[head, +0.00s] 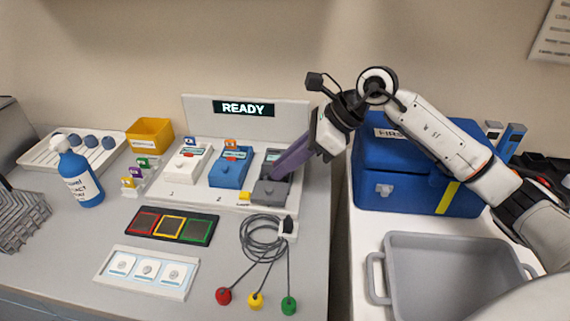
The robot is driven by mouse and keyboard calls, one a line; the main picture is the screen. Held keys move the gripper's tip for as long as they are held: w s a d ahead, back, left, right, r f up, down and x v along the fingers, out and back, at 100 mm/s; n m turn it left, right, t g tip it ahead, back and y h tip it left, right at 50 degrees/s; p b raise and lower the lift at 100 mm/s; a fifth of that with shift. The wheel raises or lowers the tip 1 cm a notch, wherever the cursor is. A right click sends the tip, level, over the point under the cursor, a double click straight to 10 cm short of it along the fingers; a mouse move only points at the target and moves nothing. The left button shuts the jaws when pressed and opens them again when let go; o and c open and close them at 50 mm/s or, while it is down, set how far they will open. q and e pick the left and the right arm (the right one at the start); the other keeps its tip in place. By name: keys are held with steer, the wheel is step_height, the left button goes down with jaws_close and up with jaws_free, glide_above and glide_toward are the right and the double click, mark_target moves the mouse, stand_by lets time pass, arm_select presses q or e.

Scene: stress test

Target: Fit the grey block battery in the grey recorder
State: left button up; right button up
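The grey recorder (270,192) is the rightmost of three devices on the white station, right of the blue recorder (229,172). My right gripper (274,174) comes in from the right, its purple fingers angled down to the left with their tips at the grey recorder's top. The fingers cover part of the recorder. I cannot make out the grey block battery apart from the recorder, nor whether the fingers hold anything. My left gripper is not in view.
A white device (187,166) stands left of the blue one. The sign (244,108) behind reads READY. A coiled cable with coloured plugs (262,240) lies in front. A blue case (400,185) and a grey tub (455,243) stand right. A spray bottle (80,182) stands left.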

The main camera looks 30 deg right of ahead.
steer(key=shift+r+p, duration=0.85)
steer(key=shift+r, duration=0.6)
steer(key=o, duration=0.6)
steer(key=shift+c, duration=0.2)
steer(key=shift+r+p, duration=0.9)
steer(key=shift+r, duration=0.6)
